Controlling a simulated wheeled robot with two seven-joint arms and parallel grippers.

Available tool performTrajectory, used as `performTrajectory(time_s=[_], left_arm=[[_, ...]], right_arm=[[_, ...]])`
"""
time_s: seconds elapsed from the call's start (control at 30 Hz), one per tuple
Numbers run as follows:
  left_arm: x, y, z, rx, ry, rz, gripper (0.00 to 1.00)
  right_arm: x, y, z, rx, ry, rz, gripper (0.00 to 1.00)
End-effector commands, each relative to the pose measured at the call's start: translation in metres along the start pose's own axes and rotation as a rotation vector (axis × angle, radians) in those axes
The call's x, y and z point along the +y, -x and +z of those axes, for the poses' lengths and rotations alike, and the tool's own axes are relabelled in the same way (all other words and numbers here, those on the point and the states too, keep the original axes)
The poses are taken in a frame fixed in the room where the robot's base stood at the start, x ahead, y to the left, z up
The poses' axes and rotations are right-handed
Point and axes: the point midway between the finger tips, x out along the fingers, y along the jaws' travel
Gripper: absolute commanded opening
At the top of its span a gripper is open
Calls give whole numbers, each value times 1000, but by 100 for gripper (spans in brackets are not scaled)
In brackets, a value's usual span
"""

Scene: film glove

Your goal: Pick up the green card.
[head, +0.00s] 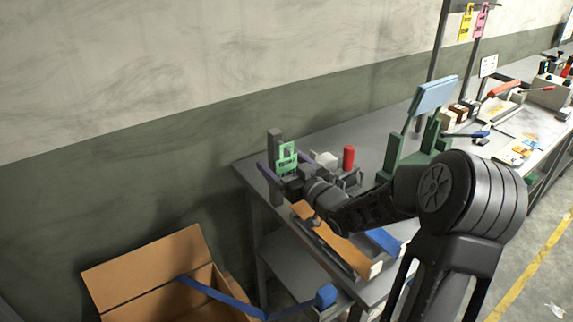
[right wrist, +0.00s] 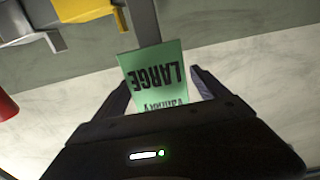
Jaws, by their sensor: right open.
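The green card (head: 287,157) hangs upright near a grey post at the far left end of the bench. In the right wrist view the card (right wrist: 153,72) shows dark print reading "LARGE" upside down, with a second line partly cut off by my gripper body. My right gripper (head: 283,172) is at the card, and its open fingers (right wrist: 162,88) stand on either side of it, with a gap visible at the right finger. The card's lower part in the wrist view is hidden behind the gripper. My left gripper is not in view.
A green stand (head: 392,155) with a blue panel is to the right. An open cardboard box (head: 150,268) is below left. The wall is behind.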

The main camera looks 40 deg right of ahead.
Motion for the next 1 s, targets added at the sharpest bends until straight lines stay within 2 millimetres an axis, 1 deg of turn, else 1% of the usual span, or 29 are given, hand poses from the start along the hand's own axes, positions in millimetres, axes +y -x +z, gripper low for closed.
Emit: performTrajectory(time_s=[0.1, 0.67, 1.0], left_arm=[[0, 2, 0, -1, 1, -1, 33], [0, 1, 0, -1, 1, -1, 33], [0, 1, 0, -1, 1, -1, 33]], right_arm=[[0, -7, 0, 0, 1, -1, 84], [0, -7, 0, 0, 1, 0, 84], [0, -7, 0, 0, 1, 0, 57]])
